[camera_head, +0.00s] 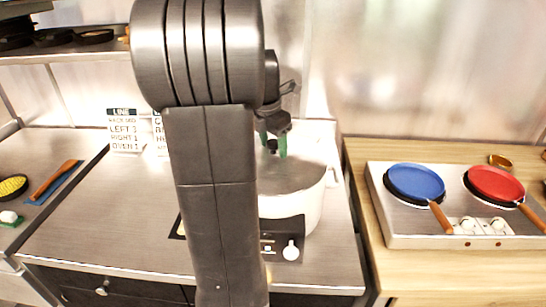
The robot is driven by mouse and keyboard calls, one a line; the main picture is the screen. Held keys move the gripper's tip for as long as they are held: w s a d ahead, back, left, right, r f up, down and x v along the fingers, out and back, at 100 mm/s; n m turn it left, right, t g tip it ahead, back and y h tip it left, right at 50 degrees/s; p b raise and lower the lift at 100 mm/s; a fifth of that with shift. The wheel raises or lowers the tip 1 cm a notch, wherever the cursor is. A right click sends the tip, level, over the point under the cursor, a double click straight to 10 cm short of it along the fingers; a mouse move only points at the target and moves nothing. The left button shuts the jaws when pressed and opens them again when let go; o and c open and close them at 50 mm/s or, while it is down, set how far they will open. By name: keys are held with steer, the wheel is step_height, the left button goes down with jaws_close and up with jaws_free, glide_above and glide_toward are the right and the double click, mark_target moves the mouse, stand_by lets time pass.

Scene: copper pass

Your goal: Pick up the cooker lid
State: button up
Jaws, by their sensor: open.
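A large white pot (302,207) stands on a cooker with a black front panel and a white knob on the steel counter. Its flat grey lid (295,172) lies on top. My arm hides the left part of the pot and lid. My gripper (273,147) has green fingertips and points down over the back left part of the lid. The fingers are apart and nothing shows between them. I cannot tell whether the fingertips touch the lid or its handle.
A white hob (440,240) with a blue pan (415,183) and a red pan (495,185) stands on the wooden counter at right. Signs (124,130) stand at the back. A wooden-handled tool (55,180) lies at far left.

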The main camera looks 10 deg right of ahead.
jaws_close()
